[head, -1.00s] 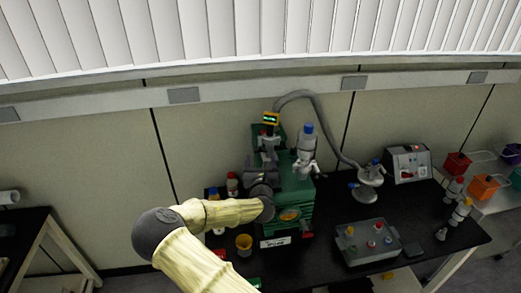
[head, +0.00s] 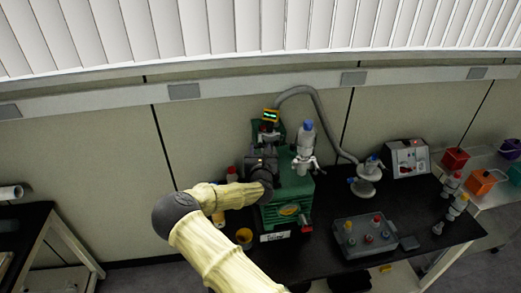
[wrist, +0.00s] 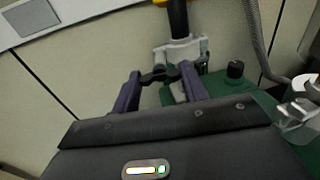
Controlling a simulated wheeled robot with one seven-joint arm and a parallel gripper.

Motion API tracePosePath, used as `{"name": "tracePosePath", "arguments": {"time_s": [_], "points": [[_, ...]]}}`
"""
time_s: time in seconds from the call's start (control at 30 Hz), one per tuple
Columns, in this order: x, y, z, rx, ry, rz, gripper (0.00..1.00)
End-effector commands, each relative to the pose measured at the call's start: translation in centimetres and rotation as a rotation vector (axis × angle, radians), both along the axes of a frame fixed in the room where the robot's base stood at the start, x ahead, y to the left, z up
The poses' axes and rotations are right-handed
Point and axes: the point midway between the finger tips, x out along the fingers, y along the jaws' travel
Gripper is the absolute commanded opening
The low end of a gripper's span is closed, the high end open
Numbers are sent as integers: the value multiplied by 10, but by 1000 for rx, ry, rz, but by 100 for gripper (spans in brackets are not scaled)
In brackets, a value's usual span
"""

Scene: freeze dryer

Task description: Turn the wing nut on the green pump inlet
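The green pump (head: 287,214) stands on the black bench, with my arm reaching to its left side. A dark wing nut (wrist: 160,76) sits on the grey clamp (wrist: 181,50) of the pump inlet in the wrist view. A black stem with a yellow part rises above the clamp. My gripper (wrist: 161,70) is open, its two purple fingers on either side of the wing nut. I cannot tell whether the fingers touch it.
A grey flask-like fitting with a blue cap (head: 306,140) stands right of the inlet. A grey hose (head: 325,105) arches right. A black knob (wrist: 235,70) stands on the pump top.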

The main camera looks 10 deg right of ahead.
Motion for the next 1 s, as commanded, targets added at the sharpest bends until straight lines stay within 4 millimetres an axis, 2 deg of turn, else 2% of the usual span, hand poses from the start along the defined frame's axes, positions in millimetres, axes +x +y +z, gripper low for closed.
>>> {"name": "tracePosePath", "arguments": {"time_s": [0.27,0.7,1.0], "points": [[0,0,-3,58,-12,0,20],[0,-1,-3,376,-67,-1,20],[0,-1,0,415,-71,-1,20]]}}
